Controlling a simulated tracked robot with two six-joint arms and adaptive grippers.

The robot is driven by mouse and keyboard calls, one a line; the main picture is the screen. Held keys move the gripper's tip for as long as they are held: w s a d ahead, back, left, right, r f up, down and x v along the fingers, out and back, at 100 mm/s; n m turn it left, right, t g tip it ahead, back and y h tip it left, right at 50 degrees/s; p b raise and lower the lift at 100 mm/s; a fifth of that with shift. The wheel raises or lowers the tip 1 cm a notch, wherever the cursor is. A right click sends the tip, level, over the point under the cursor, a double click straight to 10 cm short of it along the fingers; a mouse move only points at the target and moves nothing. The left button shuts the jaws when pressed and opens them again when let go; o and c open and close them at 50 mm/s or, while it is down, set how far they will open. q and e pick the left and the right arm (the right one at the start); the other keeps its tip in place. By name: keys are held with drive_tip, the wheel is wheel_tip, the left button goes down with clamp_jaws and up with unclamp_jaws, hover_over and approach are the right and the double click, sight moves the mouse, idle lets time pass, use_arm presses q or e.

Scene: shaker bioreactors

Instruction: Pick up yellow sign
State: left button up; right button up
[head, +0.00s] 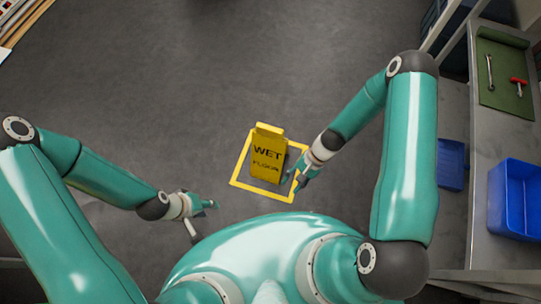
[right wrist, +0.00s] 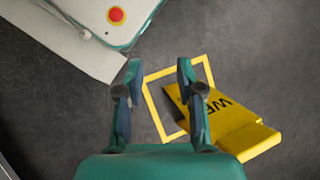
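The yellow sign (head: 268,155) stands on the grey floor inside a yellow square outline and reads "WET FLOOR". My right gripper (head: 294,183) is just to the right of the sign's lower part in the head view. In the right wrist view its two fingers (right wrist: 159,80) are spread apart with nothing between them, and the sign (right wrist: 222,118) lies to the right of them, partly behind the right finger. I cannot tell whether that finger touches the sign. My left gripper (head: 207,211) is to the lower left of the sign, away from it; its finger opening is too small to make out.
The yellow floor outline (head: 240,172) surrounds the sign. On the right, a grey bench (head: 490,150) holds a blue bin (head: 515,200) and a green mat (head: 505,85) with tools. Another blue bin (head: 451,165) sits lower. The floor left of the sign is clear.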

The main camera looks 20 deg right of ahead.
sight(269, 147)
drive_tip(key=w+d+f+m+t+y+b, duration=0.1)
drive_tip(key=w+f+m+y+b, duration=0.15)
drive_tip(key=f, duration=0.35)
drive_tip(key=w+d+f+m+t+y+b, duration=0.1)
drive_tip(key=w+f+m+b, duration=0.1)
drive_tip(key=f+b, duration=0.25)
drive_tip(key=w+d+f+m+t+y+b, duration=0.5)
drive_tip(key=w+d+f+m+t+b, duration=0.3)
drive_tip(key=w+d+t+b, duration=0.4)
drive_tip(key=shift+g, duration=0.6)
drive_tip(key=x, duration=1)
drive_tip(key=shift+f, duration=0.1)
drive_tip(key=b+x, duration=0.1)
drive_tip(key=x, duration=0.3)
drive_tip(key=shift+a+f, duration=0.1)
drive_tip(key=shift+a, duration=0.1)
drive_tip(key=shift+w+a, duration=0.35)
drive_tip(key=shift+a, duration=0.1)
use_arm(q)
wheel_tip(269, 147, down, 23)
drive_tip(key=shift+f, duration=0.2)
use_arm(e)
clamp_jaws()
use_arm(q)
drive_tip(key=shift+s, duration=0.1)
